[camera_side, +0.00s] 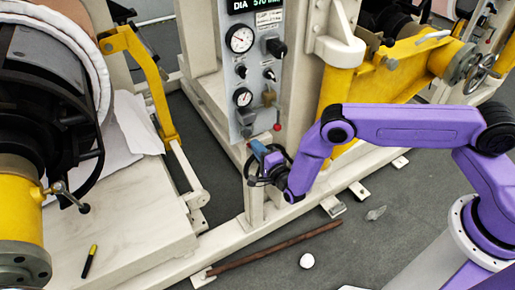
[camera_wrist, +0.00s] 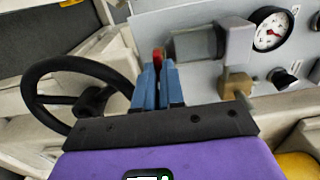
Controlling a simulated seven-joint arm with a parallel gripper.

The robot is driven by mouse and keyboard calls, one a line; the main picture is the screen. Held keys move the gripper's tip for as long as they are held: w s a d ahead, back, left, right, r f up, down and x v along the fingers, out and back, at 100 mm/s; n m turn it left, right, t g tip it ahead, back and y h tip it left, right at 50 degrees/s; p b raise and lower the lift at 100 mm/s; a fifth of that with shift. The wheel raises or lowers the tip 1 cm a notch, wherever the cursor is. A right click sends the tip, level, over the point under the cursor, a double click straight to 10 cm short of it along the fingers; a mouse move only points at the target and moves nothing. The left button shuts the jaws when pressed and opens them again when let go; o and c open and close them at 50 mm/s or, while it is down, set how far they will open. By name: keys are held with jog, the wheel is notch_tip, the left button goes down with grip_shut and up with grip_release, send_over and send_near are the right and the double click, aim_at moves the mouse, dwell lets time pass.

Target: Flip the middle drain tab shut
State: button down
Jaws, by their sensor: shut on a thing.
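My gripper (camera_side: 258,148) is at the lower end of the grey gauge panel (camera_side: 241,70) in the side view. In the wrist view my gripper's two blue fingers (camera_wrist: 158,72) are close together, shut on a small red piece (camera_wrist: 158,56). This looks like a drain tab. The fingers hide most of it, and I cannot tell its angle. It sits by the end of a grey metal cylinder (camera_wrist: 193,46) on the panel. A brass fitting (camera_wrist: 238,83) is to the right. I cannot make out other tabs clearly or confirm which one is the middle.
A black handwheel (camera_wrist: 38,105) is close to the left of my fingers. Gauges (camera_side: 241,39) and black knobs (camera_side: 276,46) project from the panel above. A red ball (camera_side: 277,127) is near its lower right corner. A brown rod (camera_side: 275,248) and a white ball (camera_side: 306,261) lie on the floor.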

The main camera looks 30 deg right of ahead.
jog(key=c, duration=1.2)
grip_release()
jog(key=shift+c, duration=0.2)
jog(key=s, duration=1.7)
jog(key=shift+s, duration=0.25)
